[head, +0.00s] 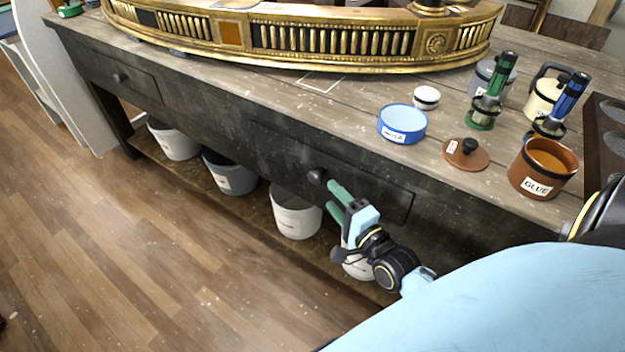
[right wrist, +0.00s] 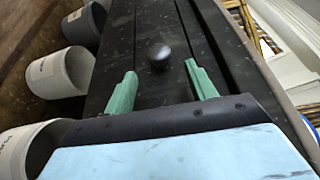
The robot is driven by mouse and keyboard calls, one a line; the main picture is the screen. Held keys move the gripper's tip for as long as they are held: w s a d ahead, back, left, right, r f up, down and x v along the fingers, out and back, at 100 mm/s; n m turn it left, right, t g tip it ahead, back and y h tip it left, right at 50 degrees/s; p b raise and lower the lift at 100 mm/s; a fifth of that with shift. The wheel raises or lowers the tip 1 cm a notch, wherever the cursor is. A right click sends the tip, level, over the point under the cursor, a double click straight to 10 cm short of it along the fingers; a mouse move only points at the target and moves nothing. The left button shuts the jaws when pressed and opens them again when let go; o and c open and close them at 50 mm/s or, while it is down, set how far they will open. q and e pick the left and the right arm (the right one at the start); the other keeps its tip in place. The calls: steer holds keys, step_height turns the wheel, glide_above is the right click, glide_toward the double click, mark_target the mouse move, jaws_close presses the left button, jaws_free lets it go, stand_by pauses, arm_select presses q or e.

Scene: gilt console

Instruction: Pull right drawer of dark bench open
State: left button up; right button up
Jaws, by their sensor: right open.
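The dark bench (head: 230,120) runs across the head view with a worn wooden top. Its right drawer (head: 370,190) looks flush with the front and has a round dark knob (head: 317,176). My right gripper (head: 334,196) has green fingers and is at the knob. In the right wrist view the knob (right wrist: 159,56) shows ahead of and between the two open fingertips (right wrist: 160,78), with space on both sides. I cannot tell whether either finger touches it. The left drawer (head: 118,76) also looks shut. My left gripper is not in view.
Several buckets (head: 296,212) stand on the low shelf (head: 245,218) under the drawers, close to my right gripper. A gilt console piece (head: 330,38), a blue tin (head: 402,123), a glue pot (head: 541,170) and clamps stand on the top. The floor (head: 130,250) in front is clear.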

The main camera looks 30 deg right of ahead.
mark_target(319, 182)
steer(key=w+b, duration=0.1)
steer(key=w, duration=0.6)
steer(key=shift+w+f+b, duration=0.1)
steer(key=shift+w+b, duration=0.2)
steer(key=shift+b, duration=0.05)
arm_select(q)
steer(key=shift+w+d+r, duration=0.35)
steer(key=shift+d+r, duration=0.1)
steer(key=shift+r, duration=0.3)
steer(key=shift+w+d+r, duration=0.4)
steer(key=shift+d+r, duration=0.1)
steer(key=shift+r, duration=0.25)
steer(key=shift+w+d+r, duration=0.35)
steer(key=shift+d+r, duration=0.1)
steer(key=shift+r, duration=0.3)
arm_select(e)
steer(key=shift+w, duration=0.55)
jaws_close()
steer(key=shift+s, duration=0.1)
